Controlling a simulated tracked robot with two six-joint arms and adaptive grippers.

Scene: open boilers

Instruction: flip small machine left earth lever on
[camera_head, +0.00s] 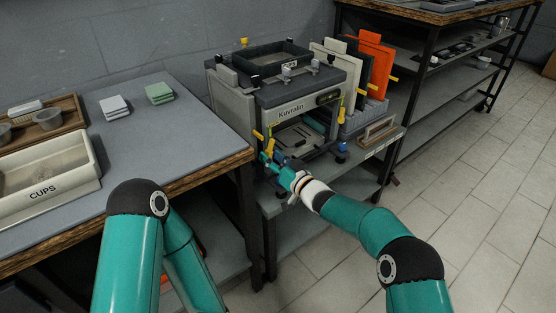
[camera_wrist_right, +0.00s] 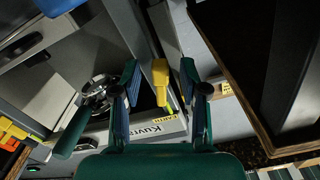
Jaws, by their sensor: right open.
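The small machine (camera_head: 290,108) is a grey coffee machine with a "Kuvra..." nameplate, standing on a low grey bench. At its lower left front corner are small yellow lever parts (camera_head: 258,135). My right gripper (camera_head: 267,157) is at that corner, partly hidden by its own wrist. In the right wrist view its open fingers (camera_wrist_right: 160,74) stand on either side of a yellow lever (camera_wrist_right: 160,83). I cannot tell whether either finger touches. My left gripper is out of view; only its arm shows.
A wooden-edged table (camera_head: 190,122) stands close on the left, with a "CUPS" bin (camera_head: 45,190) and folded cloths (camera_head: 158,93). Orange, black and cream boards (camera_head: 373,62) stand right of the machine. Open tiled floor (camera_head: 480,190) lies to the right.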

